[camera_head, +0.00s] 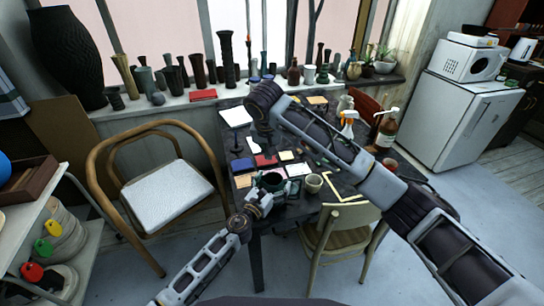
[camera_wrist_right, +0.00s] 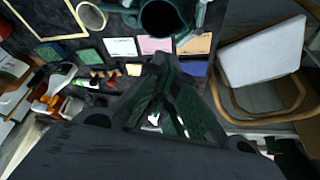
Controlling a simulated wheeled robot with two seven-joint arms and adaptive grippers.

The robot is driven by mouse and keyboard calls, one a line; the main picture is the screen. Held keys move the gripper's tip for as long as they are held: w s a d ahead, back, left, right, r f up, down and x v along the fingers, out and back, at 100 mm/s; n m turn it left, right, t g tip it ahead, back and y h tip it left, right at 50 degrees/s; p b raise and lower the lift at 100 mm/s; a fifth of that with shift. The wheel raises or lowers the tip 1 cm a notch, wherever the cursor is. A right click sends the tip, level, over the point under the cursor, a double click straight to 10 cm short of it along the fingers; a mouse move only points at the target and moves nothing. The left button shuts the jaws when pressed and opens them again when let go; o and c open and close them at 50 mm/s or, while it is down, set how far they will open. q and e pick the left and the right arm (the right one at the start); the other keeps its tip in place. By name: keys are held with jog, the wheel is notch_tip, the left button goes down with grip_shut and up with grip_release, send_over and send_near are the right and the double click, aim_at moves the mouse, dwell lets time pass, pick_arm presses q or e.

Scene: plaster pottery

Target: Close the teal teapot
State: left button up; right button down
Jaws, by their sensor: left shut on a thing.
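The teal teapot (camera_head: 271,181) stands at the near edge of the dark table, its round mouth open and dark inside. It also shows at the top of the right wrist view (camera_wrist_right: 166,18). My left gripper (camera_head: 262,201) is shut on the teapot at its near side, and the fingers partly hide where they grip. My right gripper (camera_head: 265,138) hangs over the table behind the teapot. In the right wrist view its dark fingers (camera_wrist_right: 168,62) come together at the tips, with nothing clear between them. I cannot make out a teapot lid.
A pale cup (camera_head: 314,183) stands right of the teapot. Several coloured tiles (camera_head: 266,161) lie behind it. A spray bottle (camera_head: 348,124) and brown bottle (camera_head: 387,128) are at the right. Chairs stand at the left (camera_head: 168,187) and near side (camera_head: 345,229) of the table.

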jog(key=s+a+r, duration=0.2)
jog(key=r, duration=0.4)
jog(key=s+a+r, duration=0.2)
jog(key=a+r, duration=0.1)
jog(key=r, duration=0.3)
jog(key=shift+s+a, duration=0.2)
jog(key=shift+s, duration=0.15)
jog(key=shift+a+r, duration=0.1)
jog(key=shift+r, duration=0.1)
dwell(0.8)
jog(key=s+a+r, duration=0.3)
jog(key=r, duration=0.3)
jog(key=s+a+r, duration=0.3)
jog(key=r, duration=0.4)
jog(key=shift+a, duration=0.3)
dwell(2.9)
jog(key=shift+a+r, duration=0.1)
jog(key=shift+r, duration=0.2)
dwell(0.7)
